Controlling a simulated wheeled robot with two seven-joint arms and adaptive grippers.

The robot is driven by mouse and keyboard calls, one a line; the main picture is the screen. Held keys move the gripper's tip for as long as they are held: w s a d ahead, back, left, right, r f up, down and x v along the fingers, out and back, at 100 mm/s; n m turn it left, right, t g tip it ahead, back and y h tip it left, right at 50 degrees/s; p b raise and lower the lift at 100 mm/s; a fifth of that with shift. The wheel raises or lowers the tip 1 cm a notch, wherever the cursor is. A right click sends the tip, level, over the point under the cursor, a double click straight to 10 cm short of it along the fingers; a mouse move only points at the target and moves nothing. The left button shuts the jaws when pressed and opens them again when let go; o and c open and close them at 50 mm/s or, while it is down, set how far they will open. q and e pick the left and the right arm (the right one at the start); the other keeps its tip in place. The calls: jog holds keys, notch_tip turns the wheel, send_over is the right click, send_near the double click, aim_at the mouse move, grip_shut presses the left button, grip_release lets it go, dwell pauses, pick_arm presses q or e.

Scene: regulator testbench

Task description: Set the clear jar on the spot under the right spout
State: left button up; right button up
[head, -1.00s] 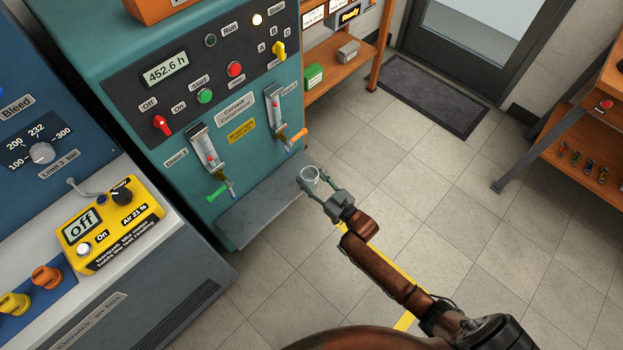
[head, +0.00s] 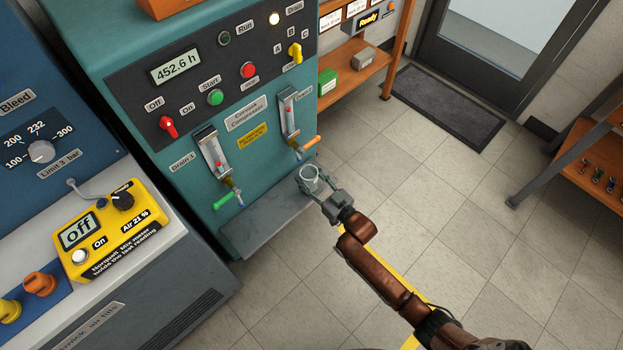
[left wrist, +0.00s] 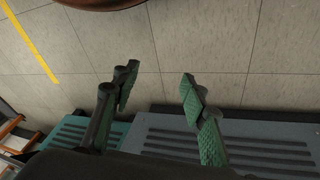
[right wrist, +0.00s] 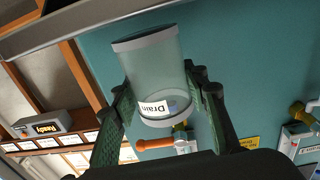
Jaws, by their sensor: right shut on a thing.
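My right gripper (head: 314,183) is shut on the clear jar (head: 309,175), with a finger on each side. In the head view the jar overlaps the right end of the grey shelf (head: 258,222), a little below and right of the right spout (head: 299,154) with its orange handle. Whether the jar touches the shelf cannot be told. The right wrist view shows the jar (right wrist: 150,65) between the fingers, with a white "Drain" label in line with it. My left gripper (left wrist: 158,82) is open and empty; it is outside the head view.
The left spout (head: 238,198) with a green handle hangs over the shelf's left part. The teal compressor's front (head: 255,175) rises behind the shelf. A yellow meter (head: 110,230) stands on the bench at left.

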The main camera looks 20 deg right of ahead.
aim_at(303, 175)
pick_arm(q)
jog(key=shift+w+d+f+t+b, duration=0.5)
jog(key=shift+w+d+f, duration=0.2)
jog(key=shift+w+f, duration=0.25)
pick_arm(e)
jog(key=shift+f+x, duration=0.2)
jog(key=shift+x, duration=0.65)
jog(key=shift+f+x, duration=0.2)
jog(key=shift+x, duration=0.65)
jog(key=shift+a, duration=0.1)
pick_arm(q)
jog(key=shift+s+f, duration=0.1)
jog(key=shift+f, duration=0.1)
pick_arm(e)
jog(key=shift+f, duration=0.35)
jog(key=o, duration=1.3)
jog(key=shift+s, duration=0.1)
jog(key=v, duration=1.2)
